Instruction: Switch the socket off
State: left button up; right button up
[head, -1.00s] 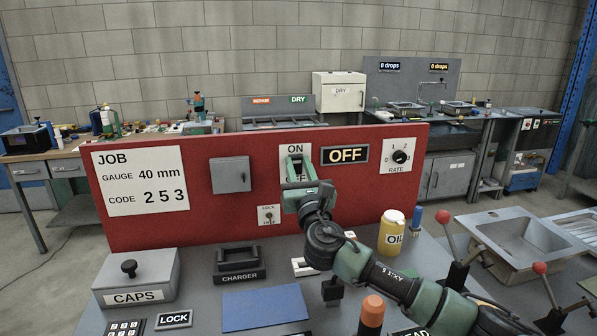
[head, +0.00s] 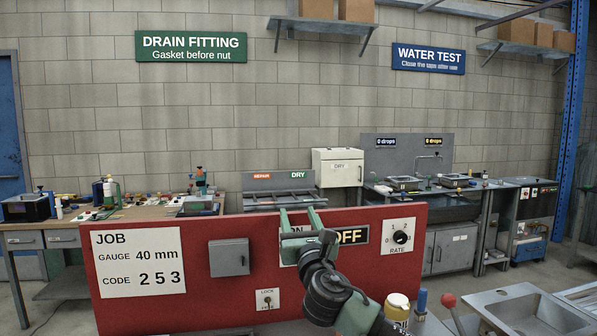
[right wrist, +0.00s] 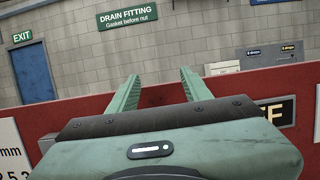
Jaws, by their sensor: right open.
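The red panel (head: 203,222) carries a white switch plate (head: 282,256), mostly hidden behind my right gripper; part of its "ON" lettering shows. The switch itself is hidden. Beside the plate, a black sign (head: 352,235) reads "OFF"; its edge also shows in the right wrist view (right wrist: 277,112). My right gripper (head: 299,213) is open and empty, with its fingers pointing up at the panel's top edge, in front of the plate. In the right wrist view the two fingers (right wrist: 160,76) stand apart with nothing between them. My left gripper is not in view.
The panel also holds a job card (head: 139,262), a grey box (head: 229,257), a lock switch (head: 267,299) and a rate dial (head: 400,237). Open space lies above the panel.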

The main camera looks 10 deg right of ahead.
notch_tip(320, 180, up, 12)
dwell(0.3)
jog(key=shift+r, duration=0.15)
